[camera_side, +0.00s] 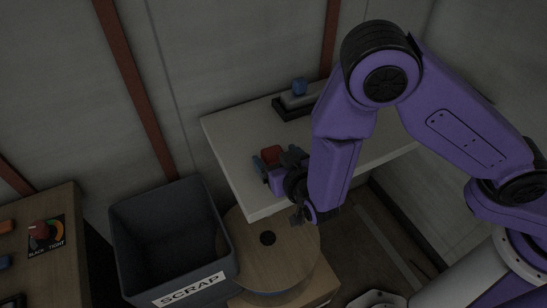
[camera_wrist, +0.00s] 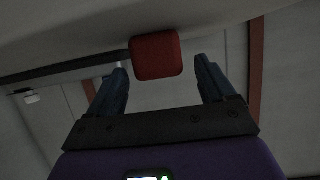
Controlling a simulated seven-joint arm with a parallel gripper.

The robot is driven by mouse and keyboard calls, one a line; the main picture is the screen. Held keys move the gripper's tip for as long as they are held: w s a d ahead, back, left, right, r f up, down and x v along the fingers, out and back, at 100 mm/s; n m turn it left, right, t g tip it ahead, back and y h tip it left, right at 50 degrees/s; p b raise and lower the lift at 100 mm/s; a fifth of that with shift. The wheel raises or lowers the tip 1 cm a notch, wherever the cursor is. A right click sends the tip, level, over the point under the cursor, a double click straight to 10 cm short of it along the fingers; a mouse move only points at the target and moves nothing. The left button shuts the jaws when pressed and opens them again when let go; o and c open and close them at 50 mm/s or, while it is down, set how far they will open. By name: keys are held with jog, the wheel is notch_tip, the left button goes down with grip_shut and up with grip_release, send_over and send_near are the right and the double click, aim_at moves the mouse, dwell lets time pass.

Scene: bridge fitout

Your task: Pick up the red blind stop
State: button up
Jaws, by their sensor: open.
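The red blind stop (camera_side: 271,152) is a small red block with rounded edges at the left part of the white tabletop. In the wrist view the red block (camera_wrist: 157,54) shows between my two dark blue fingers, nearer the left one, with a visible gap to the right one. My gripper (camera_side: 273,160) is open and low at the tabletop, with its fingers on either side of the block. The wrist view also shows the open gripper (camera_wrist: 162,68). I cannot tell whether either finger touches the block.
The white tabletop (camera_side: 235,135) is clear left of a dark rail (camera_side: 283,112) carrying a blue block (camera_side: 299,87). A grey SCRAP bin (camera_side: 170,205) and a round wooden drum (camera_side: 285,240) stand in front.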

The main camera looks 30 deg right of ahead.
jog(key=shift+x, duration=1.3)
jog(key=shift+r, duration=0.1)
jog(key=c, duration=1.1)
